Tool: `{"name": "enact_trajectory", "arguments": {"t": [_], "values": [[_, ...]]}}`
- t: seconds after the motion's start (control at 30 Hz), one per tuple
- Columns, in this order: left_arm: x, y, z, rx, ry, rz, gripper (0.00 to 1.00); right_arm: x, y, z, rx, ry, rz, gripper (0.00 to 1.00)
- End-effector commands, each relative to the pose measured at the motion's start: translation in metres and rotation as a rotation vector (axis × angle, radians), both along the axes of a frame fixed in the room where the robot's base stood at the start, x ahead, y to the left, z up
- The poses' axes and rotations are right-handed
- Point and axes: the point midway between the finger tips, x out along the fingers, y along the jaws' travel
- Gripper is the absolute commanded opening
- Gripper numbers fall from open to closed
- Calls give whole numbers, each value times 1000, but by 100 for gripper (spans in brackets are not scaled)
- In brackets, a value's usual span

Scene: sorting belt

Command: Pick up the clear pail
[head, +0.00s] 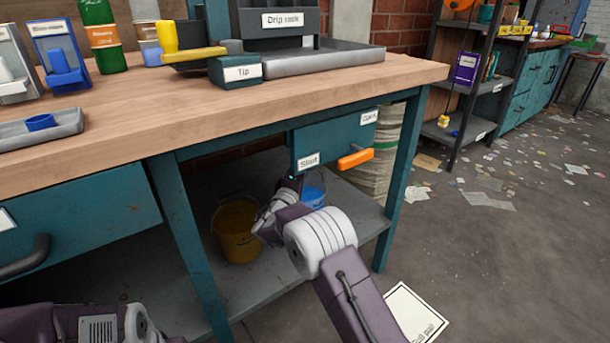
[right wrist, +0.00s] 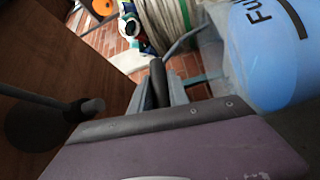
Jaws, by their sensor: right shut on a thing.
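The clear pail (head: 313,197) holds blue contents and is under the bench, on the right of the lower shelf, partly hidden by my right arm. In the right wrist view its see-through blue side (right wrist: 270,55) fills the upper right, with "Fu..." lettering and a dark line. My right gripper (head: 290,182) is at the pail's left in the head view. In the right wrist view the gripper (right wrist: 160,88) is shut on the dark grip of the pail's handle. Whether the pail touches the shelf is unclear. My left arm shows at the lower left; its gripper is out of view.
An amber pail (head: 237,232) stands on the lower shelf (head: 270,275), left of my right arm. A drawer (head: 334,138) with an orange handle hangs above. The bench's right leg (head: 397,190) is close by. A labelled sheet (head: 416,312) lies on the floor, lower right.

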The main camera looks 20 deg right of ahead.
Motion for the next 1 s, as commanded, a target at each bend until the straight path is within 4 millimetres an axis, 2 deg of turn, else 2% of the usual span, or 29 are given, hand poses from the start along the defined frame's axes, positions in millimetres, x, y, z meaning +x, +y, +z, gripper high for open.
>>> {"name": "enact_trajectory", "arguments": {"t": [0.03,0.13,0.2,0.37,0.6,0.7,0.83,1.0], "values": [[0,0,14,0,0,0,36,0,0,15,0,-2,0,0],[0,0,33,0,0,0,36,0,0,36,0,-2,0,0],[0,0,32,0,-1,0,36,-12,-5,29,-2,3,-3,0],[0,0,47,0,0,0,36,-48,-17,30,-3,4,-1,0],[0,0,76,0,0,0,36,-119,-43,31,-2,3,0,0],[0,0,82,0,0,0,36,-142,-52,29,-2,2,0,0],[0,0,85,0,0,0,36,-160,-58,26,-1,0,0,0],[0,0,86,0,0,0,36,-169,-61,25,0,-3,0,0]]}}
